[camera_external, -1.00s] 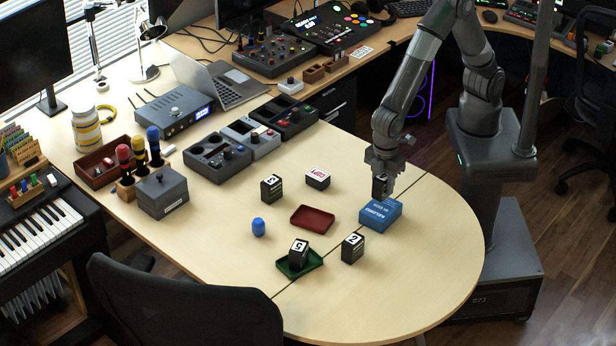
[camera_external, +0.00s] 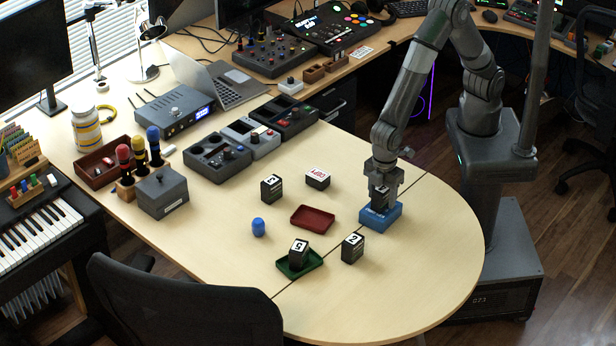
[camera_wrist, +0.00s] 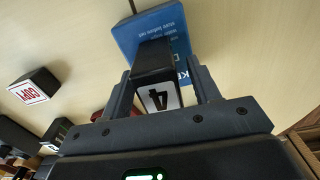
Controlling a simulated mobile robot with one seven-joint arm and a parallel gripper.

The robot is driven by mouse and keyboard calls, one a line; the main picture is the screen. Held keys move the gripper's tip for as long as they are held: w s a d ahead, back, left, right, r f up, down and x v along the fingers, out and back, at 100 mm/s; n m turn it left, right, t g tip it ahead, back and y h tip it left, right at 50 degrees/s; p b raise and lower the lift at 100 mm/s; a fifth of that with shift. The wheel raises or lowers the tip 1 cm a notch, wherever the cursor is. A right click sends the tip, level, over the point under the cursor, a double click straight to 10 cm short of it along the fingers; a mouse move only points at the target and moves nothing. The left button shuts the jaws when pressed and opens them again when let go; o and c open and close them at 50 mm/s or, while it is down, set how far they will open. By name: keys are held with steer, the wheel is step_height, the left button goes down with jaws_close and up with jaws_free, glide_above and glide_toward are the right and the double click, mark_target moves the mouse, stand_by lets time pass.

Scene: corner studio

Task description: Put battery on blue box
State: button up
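No thing is labelled as a battery. A black block marked 4 (camera_wrist: 158,97) stands on the blue box (camera_wrist: 140,29), which lies near the right edge of the table. In the external view the block (camera_external: 379,198) appears to rest on the blue box (camera_external: 378,221). My gripper (camera_external: 384,189) is low over the box, with a finger on each side of the block. In the wrist view my gripper's (camera_wrist: 160,80) fingers look spread, with a narrow gap beside the block. A small blue cylinder (camera_external: 258,227) stands on the table to the left.
A red tray (camera_external: 312,218) lies left of the blue box. A green tray (camera_external: 317,262) holds a block marked 5 (camera_external: 299,252). Blocks marked 2 (camera_external: 352,249) and 3 (camera_external: 271,188) and a COPY block (camera_external: 318,178) stand nearby. The table's front right is clear.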

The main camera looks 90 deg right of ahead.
mark_target(382, 188)
steer(key=shift+r, duration=0.1)
step_height(382, 188, up, 11)
steer(key=shift+r, duration=0.1)
steer(key=s+d+r+m+t, duration=0.1)
steer(key=d+r+m, duration=0.1)
steer(key=d+r, duration=0.6)
steer(key=d+r+m+t, duration=0.1)
steer(key=d+r+m, duration=0.1)
steer(key=d+r, duration=0.65)
steer(key=s+d+m+t, duration=0.1)
steer(key=s+d+m, duration=0.1)
steer(key=s+d, duration=0.4)
steer(key=s+d+r+m+t, duration=0.1)
steer(key=s+d+m+t, duration=0.1)
steer(key=s+d, duration=0.5)
steer(key=d+m, duration=0.1)
steer(key=d, duration=0.4)
steer(key=shift+r+t, duration=0.2)
steer(key=shift+t, duration=0.1)
